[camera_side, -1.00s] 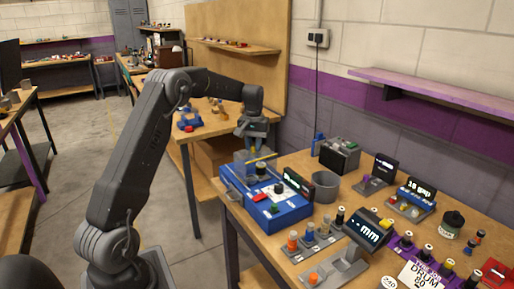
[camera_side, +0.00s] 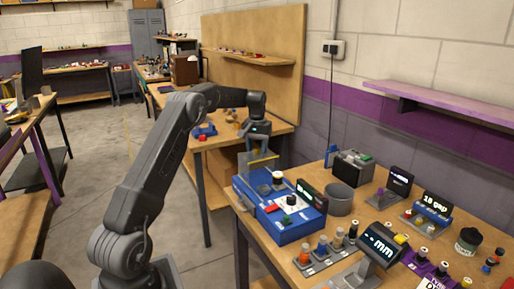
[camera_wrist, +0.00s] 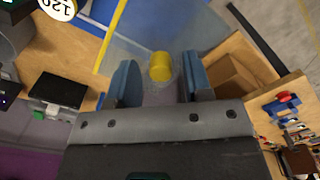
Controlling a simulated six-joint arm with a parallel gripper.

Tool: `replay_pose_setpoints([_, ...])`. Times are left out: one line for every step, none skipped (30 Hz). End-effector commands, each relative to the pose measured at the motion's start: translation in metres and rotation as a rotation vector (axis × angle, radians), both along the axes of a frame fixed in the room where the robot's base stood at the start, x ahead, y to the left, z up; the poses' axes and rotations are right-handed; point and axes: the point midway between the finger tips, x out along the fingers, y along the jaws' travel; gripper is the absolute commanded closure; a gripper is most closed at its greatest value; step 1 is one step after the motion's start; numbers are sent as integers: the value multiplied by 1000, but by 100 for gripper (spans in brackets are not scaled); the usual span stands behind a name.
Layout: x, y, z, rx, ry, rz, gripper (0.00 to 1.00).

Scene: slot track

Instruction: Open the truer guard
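The truer is a blue machine (camera_side: 295,230) at the near left of the bench. Its clear guard (camera_side: 257,167) with a yellow edge bar (camera_side: 264,159) stands at its back left; its exact angle is hard to tell. My gripper (camera_side: 260,147) is at the guard, above the machine's far left side. In the wrist view, a yellow knob (camera_wrist: 160,66) on the clear panel lies between the two blue fingers of my gripper (camera_wrist: 160,82). The fingers are apart, with a visible gap on both sides of the knob. The yellow bar also shows in the wrist view (camera_wrist: 110,38).
A grey cup (camera_side: 340,199) and a dark display (camera_side: 311,195) stand right of the truer. A row of small posts (camera_side: 326,248) and a mm readout (camera_side: 380,245) stand in front. A gauge marked 18 gap (camera_side: 433,208) is farther right. Open floor lies left of the bench.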

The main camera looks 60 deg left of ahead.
Motion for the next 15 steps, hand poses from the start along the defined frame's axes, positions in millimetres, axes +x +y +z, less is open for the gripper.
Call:
replay_pose_setpoints([0, 0, 0, -1, 1, 0, 52])
replay_pose_setpoints([0, 0, 0, -1, 1, 0, 52])
replay_pose_setpoints([0, 0, 0, -1, 1, 0, 52])
replay_pose_setpoints([0, 0, 0, -1, 1, 0, 52])
replay_pose_setpoints([0, 0, 0, -1, 1, 0, 52])
replay_pose_setpoints([0, 0, 0, -1, 1, 0, 52])
replay_pose_setpoints([0, 0, 0, -1, 1, 0, 52])
replay_pose_setpoints([0, 0, 1, -1, 1, 0, 52])
replay_pose_setpoints([0, 0, 3, -1, 1, 0, 52])
replay_pose_setpoints([0, 0, 5, -1, 1, 0, 52])
replay_pose_setpoints([0, 0, 8, -1, 1, 0, 52])
replay_pose_setpoints([0, 0, 13, 1, -1, 0, 52])
replay_pose_setpoints([0, 0, 17, 1, -1, 0, 52])
replay_pose_setpoints([0, 0, 23, 1, -1, 0, 52])
replay_pose_setpoints([0, 0, 31, 2, -2, 0, 52])
